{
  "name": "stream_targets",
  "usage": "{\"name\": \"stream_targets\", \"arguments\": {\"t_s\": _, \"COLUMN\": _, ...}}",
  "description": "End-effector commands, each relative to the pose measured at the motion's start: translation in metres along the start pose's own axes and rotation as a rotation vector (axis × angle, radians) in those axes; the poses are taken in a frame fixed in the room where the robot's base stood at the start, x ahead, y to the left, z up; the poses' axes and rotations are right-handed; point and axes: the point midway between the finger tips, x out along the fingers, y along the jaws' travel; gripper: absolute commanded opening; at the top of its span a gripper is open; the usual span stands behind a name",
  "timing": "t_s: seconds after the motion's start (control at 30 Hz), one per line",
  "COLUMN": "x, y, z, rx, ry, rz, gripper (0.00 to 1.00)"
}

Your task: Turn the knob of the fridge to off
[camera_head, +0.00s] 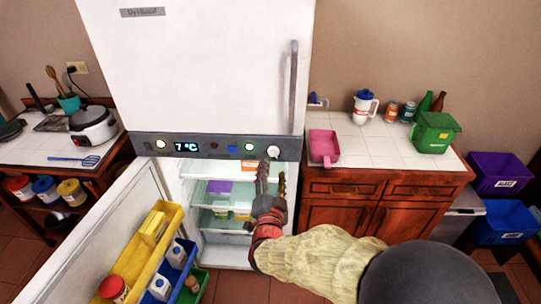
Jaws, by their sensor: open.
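The white fridge (205,70) stands in the middle, with a dark control panel (222,149) across its front and a display reading 7 °C. A pale round knob (273,152) is at the right end of the panel. My gripper (272,178) is open and points up just below the knob, in front of the fridge's lower compartment. Its fingertips come close to the knob; I cannot tell whether they touch it. The knob's marking is too small to read.
The lower fridge door (96,238) stands open at the left, with yellow, blue and green bins. A vertical handle (293,88) is above the panel. Counters flank the fridge; a pink tray (324,147) sits on the right one.

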Motion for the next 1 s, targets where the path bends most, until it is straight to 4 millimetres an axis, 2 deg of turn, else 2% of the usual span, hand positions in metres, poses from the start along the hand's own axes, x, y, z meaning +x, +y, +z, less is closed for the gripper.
{"name": "stream_targets", "arguments": {"t_s": 0.17, "x": 0.018, "y": 0.001, "z": 0.001, "rx": 0.007, "ry": 0.000, "rz": 0.001, "gripper": 0.46}}
{"name": "stream_targets", "arguments": {"t_s": 0.5, "x": 0.066, "y": 0.001, "z": 0.001, "rx": 0.007, "ry": -0.001, "rz": 0.000, "gripper": 0.46}}
{"name": "stream_targets", "arguments": {"t_s": 0.67, "x": 0.076, "y": 0.000, "z": 0.001, "rx": 0.006, "ry": -0.003, "rz": 0.000, "gripper": 0.46}}
{"name": "stream_targets", "arguments": {"t_s": 0.93, "x": 0.077, "y": 0.000, "z": 0.001, "rx": 0.006, "ry": -0.004, "rz": -0.001, "gripper": 0.46}}
{"name": "stream_targets", "arguments": {"t_s": 1.0, "x": 0.077, "y": 0.000, "z": 0.001, "rx": 0.006, "ry": -0.004, "rz": -0.001, "gripper": 0.42}}
